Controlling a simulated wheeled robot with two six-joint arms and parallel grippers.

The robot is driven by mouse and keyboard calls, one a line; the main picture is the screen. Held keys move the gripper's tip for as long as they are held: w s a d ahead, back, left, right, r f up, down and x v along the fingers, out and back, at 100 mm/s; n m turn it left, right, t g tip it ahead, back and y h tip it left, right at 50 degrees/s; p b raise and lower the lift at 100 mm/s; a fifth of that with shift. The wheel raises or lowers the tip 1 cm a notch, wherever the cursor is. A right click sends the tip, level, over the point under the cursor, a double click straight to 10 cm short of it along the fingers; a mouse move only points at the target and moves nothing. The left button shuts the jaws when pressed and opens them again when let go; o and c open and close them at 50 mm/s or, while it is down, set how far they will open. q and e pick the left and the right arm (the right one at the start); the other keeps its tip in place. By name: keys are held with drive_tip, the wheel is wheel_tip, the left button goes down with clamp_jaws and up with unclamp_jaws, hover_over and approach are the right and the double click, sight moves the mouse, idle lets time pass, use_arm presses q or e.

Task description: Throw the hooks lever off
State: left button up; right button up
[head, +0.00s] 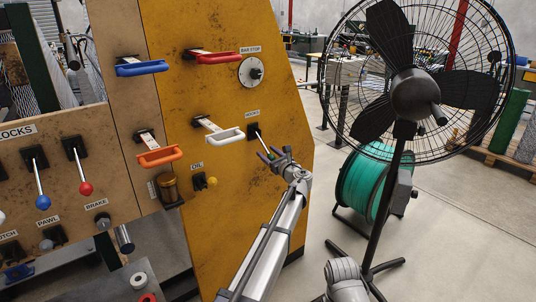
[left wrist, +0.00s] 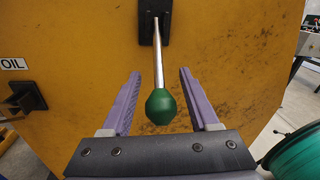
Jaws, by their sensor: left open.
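The hooks lever is a metal rod with a green ball knob (left wrist: 161,106), hanging down from a black mount (left wrist: 152,28) on the yellow panel. In the head view its black mount (head: 253,131) sits below the HOOKS label, and my gripper partly hides the knob. My left gripper (head: 268,155) reaches up to it from below. In the left wrist view, the purple fingers of my left gripper (left wrist: 160,73) are open, one on each side of the knob and rod, with gaps on both sides. My right gripper is out of view.
A white handle (head: 226,136) and a yellow OIL knob (head: 212,182) are left of the lever. A red handle (head: 218,58) and a round dial (head: 251,72) are above. A black fan (head: 415,95) and a green reel (head: 366,190) stand to the right.

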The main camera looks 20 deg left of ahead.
use_arm(q)
drive_tip(key=shift+c, duration=0.2)
clamp_jaws()
idle(1.1)
